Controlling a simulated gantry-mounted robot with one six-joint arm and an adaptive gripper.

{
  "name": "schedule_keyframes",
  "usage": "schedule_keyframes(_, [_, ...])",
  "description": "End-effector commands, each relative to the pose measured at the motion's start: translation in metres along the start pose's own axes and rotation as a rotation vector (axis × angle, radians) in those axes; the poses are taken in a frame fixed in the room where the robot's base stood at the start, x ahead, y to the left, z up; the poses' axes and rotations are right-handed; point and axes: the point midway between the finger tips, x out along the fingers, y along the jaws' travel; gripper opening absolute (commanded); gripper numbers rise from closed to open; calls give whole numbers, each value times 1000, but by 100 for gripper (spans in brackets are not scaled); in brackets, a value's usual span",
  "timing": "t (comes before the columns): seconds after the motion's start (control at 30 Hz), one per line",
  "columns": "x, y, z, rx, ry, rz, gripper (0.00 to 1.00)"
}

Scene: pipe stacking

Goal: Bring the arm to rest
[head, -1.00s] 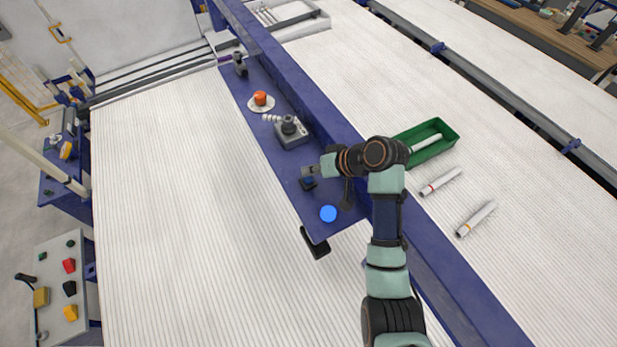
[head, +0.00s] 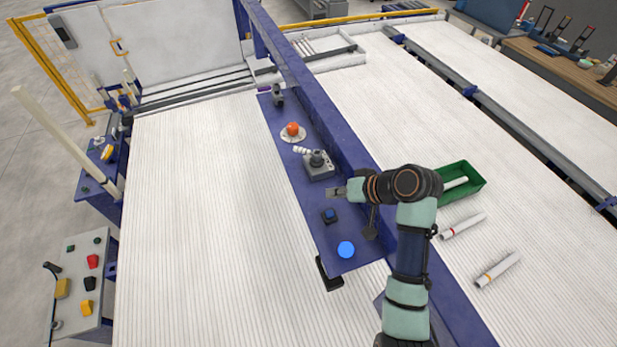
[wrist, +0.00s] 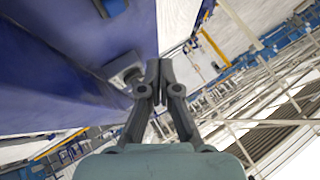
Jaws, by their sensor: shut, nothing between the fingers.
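My gripper (head: 338,193) is over the blue gantry shelf (head: 290,163), just past the grey joystick box and near a small dark block with a blue top (head: 329,215). In the wrist view its two fingers (wrist: 159,68) are together with nothing between them. My arm bends from the bottom of the head view up and then left to the gripper. A green tray (head: 476,190) holding a white pipe (head: 456,183) lies right of the arm on the white slatted bed. Two more pipes, one with a red band (head: 463,226) and one with an orange band (head: 498,270), lie loose there.
On the shelf are the grey joystick box (head: 319,170), a red-orange button on a white disc (head: 292,130) and a bright blue disc (head: 346,250). The blue beam (head: 320,90) runs alongside. The left slatted bed (head: 210,220) is clear.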

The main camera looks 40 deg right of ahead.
Motion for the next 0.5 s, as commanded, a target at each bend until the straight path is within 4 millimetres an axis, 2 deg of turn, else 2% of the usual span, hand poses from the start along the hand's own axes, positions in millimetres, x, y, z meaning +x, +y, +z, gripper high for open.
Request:
schedule_keyframes(0.2, [0,0,0,0,0,0,0])
schedule_keyframes(0.27, [7,-10,4,-22,0,9,0])
schedule_keyframes(0.37, [29,-55,23,-117,14,46,0])
schedule_keyframes(0.43, [44,-104,46,-220,48,83,0])
schedule_keyframes(0.5, [46,-156,76,-330,106,116,0])
